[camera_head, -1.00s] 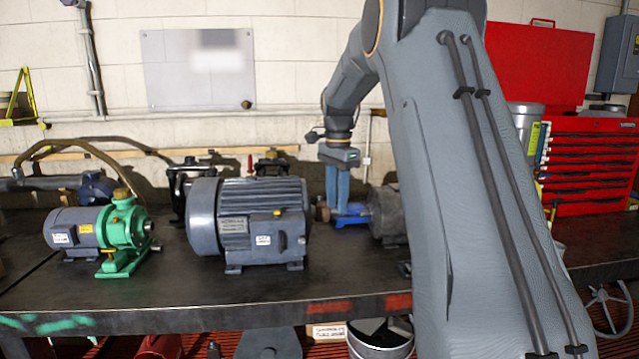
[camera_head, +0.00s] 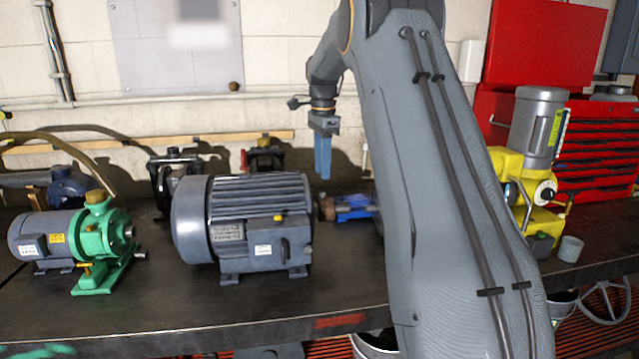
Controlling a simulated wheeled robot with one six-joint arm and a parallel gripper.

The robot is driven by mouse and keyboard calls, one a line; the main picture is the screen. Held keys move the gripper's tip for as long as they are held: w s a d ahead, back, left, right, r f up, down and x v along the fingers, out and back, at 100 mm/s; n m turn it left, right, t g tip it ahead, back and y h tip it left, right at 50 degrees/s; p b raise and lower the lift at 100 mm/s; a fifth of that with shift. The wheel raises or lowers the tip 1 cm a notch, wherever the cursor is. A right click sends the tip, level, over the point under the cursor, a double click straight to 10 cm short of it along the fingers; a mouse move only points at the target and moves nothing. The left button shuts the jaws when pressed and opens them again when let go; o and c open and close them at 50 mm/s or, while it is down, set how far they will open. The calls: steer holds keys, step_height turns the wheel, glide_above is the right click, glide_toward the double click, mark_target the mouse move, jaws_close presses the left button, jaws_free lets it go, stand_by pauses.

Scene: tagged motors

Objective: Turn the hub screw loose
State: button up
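My gripper (camera_head: 323,165) hangs with its two blue fingers pointing down, behind and to the right of the big grey motor. The fingers appear close together; any gap between them is too small to judge. Below the fingertips, apart from them, a small brownish round hub-like part (camera_head: 327,209) sits at the left end of a blue block (camera_head: 355,206) on the bench. No screw can be made out on it. The block's right end is hidden by my arm. The big grey motor (camera_head: 245,225) carries a white tag and stands left of the hub.
A green pump with a grey motor (camera_head: 95,240) stands at the left of the bench (camera_head: 330,290). Dark machines (camera_head: 175,170) stand behind the grey motor. A yellow machine (camera_head: 515,170) stands right of my arm, before a red tool chest (camera_head: 595,150). The front bench strip is clear.

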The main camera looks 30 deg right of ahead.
mark_target(322, 194)
steer(key=shift+f+p, duration=0.95)
steer(key=shift+f, duration=2.25)
